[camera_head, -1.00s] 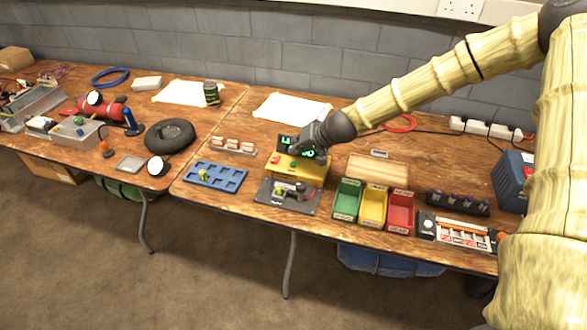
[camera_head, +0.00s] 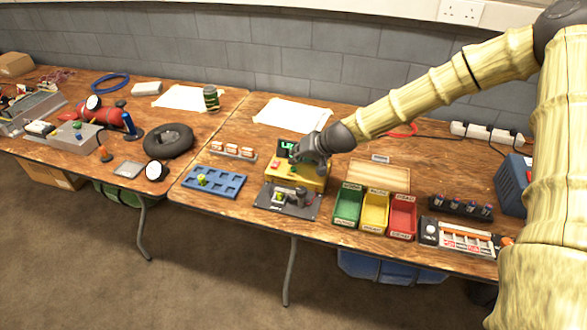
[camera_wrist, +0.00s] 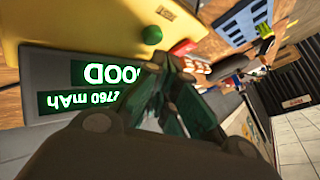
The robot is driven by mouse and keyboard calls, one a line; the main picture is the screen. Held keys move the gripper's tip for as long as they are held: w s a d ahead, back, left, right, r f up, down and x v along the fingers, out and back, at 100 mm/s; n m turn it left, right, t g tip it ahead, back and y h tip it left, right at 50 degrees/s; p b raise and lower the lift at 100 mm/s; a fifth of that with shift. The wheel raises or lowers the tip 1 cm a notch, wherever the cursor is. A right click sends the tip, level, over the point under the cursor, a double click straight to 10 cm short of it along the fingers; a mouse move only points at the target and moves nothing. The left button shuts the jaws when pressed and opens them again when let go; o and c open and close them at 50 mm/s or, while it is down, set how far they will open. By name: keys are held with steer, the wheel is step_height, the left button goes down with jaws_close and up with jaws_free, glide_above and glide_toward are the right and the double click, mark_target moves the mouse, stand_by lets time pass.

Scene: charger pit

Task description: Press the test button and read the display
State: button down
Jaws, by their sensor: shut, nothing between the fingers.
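The yellow tester box (camera_head: 312,182) stands on the right-hand table, with a dark display (camera_head: 286,146) at its back. In the wrist view the display (camera_wrist: 60,82) is lit green and appears to read "GOOD" and "2760 mAh"; my gripper covers part of it. A green button (camera_wrist: 152,34) shows on the yellow top. My gripper (camera_head: 294,161) is shut and empty, just over the tester's top near the buttons. In the wrist view its fingers (camera_wrist: 178,80) are together, below the green button in the picture; I cannot tell whether they touch the tester.
A dark plate with a fixture (camera_head: 270,201) lies in front of the tester. A blue tray (camera_head: 226,184) lies left. Green (camera_head: 347,210), yellow (camera_head: 374,216) and red (camera_head: 402,220) bins stand right. A white sheet (camera_head: 270,111) lies behind.

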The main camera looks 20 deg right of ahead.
mark_target(295, 167)
steer(key=shift+f, duration=0.1)
stand_by(0.7)
steer(key=shift+f+b, duration=0.3)
steer(key=shift+b, duration=0.05)
steer(key=shift+f+b, duration=0.3)
steer(key=shift+f, duration=0.1)
stand_by(0.8)
steer(key=shift+r, duration=0.1)
stand_by(0.3)
steer(key=shift+r+p, duration=0.6)
steer(key=shift+r, duration=0.15)
steer(key=shift+r+p, duration=1.75)
steer(key=shift+r, duration=0.75)
